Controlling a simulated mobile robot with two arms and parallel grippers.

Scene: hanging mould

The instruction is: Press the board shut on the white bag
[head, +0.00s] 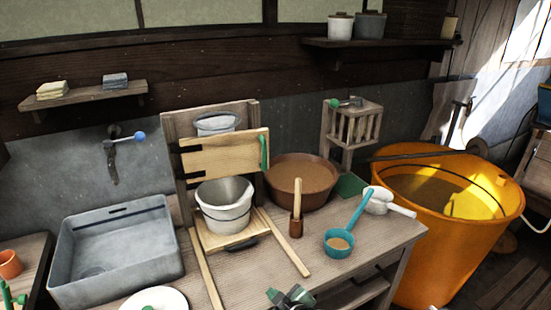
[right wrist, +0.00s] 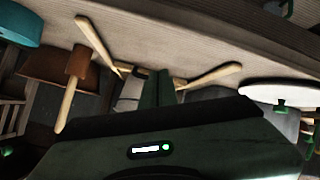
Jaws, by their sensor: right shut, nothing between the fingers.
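A light wooden board (head: 222,154) with dark hinge straps at its left and a green handle at its right stands raised against an upright wooden frame. A white bag-like vessel (head: 226,214) with an open grey mouth and a dark band stands in front of it, on a small wooden base (head: 229,237). The board is apart from the vessel's mouth, not lying over it. My right gripper (head: 292,297) is at the front edge of the bench, apart from the board and the vessel. Its fingers (right wrist: 158,88) are shut and empty in the right wrist view. My left gripper is not clearly seen.
A grey basin (head: 115,254) is left. An orange tub (head: 440,266) stands right.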

